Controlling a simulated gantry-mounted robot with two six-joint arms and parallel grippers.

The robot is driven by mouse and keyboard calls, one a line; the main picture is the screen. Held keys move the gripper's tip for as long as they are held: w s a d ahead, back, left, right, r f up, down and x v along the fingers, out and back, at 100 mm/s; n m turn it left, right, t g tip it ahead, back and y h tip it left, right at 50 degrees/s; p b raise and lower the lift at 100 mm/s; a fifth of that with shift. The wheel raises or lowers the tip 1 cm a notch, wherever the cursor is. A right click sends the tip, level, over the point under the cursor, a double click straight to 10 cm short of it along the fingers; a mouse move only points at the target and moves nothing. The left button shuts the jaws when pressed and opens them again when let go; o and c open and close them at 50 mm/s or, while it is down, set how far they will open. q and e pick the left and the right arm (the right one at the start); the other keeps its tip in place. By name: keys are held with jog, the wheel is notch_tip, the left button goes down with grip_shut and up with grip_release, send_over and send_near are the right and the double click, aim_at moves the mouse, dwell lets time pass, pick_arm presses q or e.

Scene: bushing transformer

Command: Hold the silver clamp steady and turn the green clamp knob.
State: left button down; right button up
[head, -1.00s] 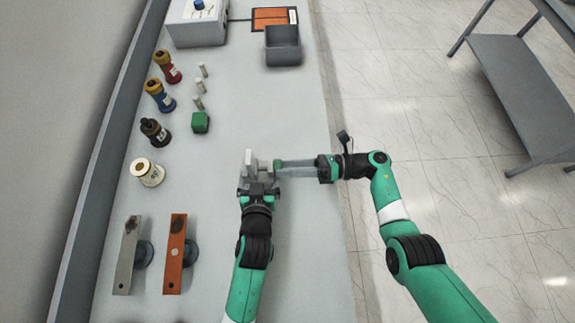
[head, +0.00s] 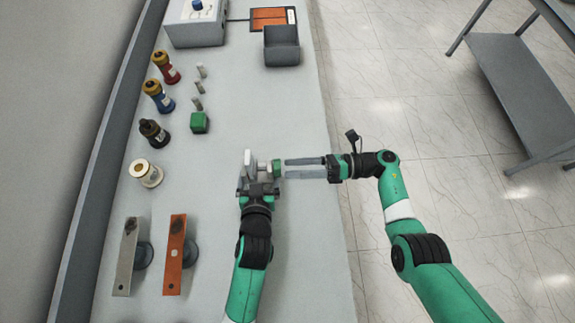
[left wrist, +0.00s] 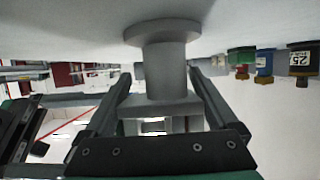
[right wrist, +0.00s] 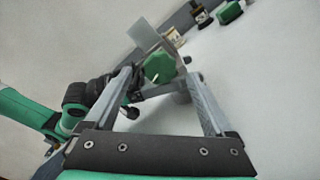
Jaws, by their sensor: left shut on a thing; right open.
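The silver clamp (head: 250,166) stands on the table in the head view, with its green knob (head: 277,168) on its right side. My left gripper (head: 257,186) is shut on the clamp from the near side. The left wrist view shows the grey clamp body (left wrist: 165,75) between the two fingers. My right gripper (head: 305,168) is open to the right of the knob, with its fingertips apart from it. In the right wrist view the green knob (right wrist: 160,67) shows ahead, between the open fingers and just beyond their tips.
Several bushings (head: 152,132) and a green block (head: 200,122) stand left of the clamp. Two flat bars on stands (head: 175,255) are at the near left. A grey bin (head: 282,47) and a white box (head: 196,25) are at the far end.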

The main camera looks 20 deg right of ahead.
jog(key=v, duration=0.9)
jog(key=shift+d, duration=0.35)
jog(key=shift+s, duration=0.15)
